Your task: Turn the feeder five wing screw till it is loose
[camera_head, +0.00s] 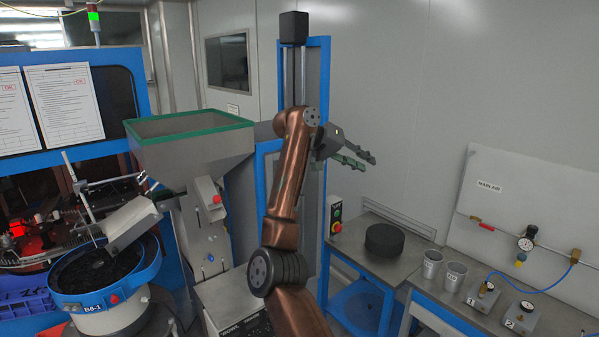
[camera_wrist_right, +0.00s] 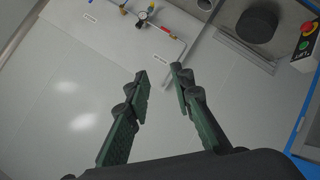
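I cannot make out a wing screw or a label for feeder five in either view. A blue-rimmed bowl feeder (camera_head: 108,295) with dark contents stands at the lower left, and its label looks like B6-1. A grey hopper (camera_head: 190,150) with a green rim stands behind it, above a chute (camera_head: 130,220). My right gripper (camera_head: 369,163) is raised in mid-air at the centre, pointing right, away from the feeder. In the right wrist view its green fingers (camera_wrist_right: 160,76) are apart with nothing between them. My left gripper is out of view.
A bench at the right bears a dark round block (camera_head: 385,240), two grey cups (camera_head: 443,270) and two numbered valve blocks (camera_head: 502,307). A blue frame (camera_head: 322,80) stands behind my arm. The air around my right gripper is free.

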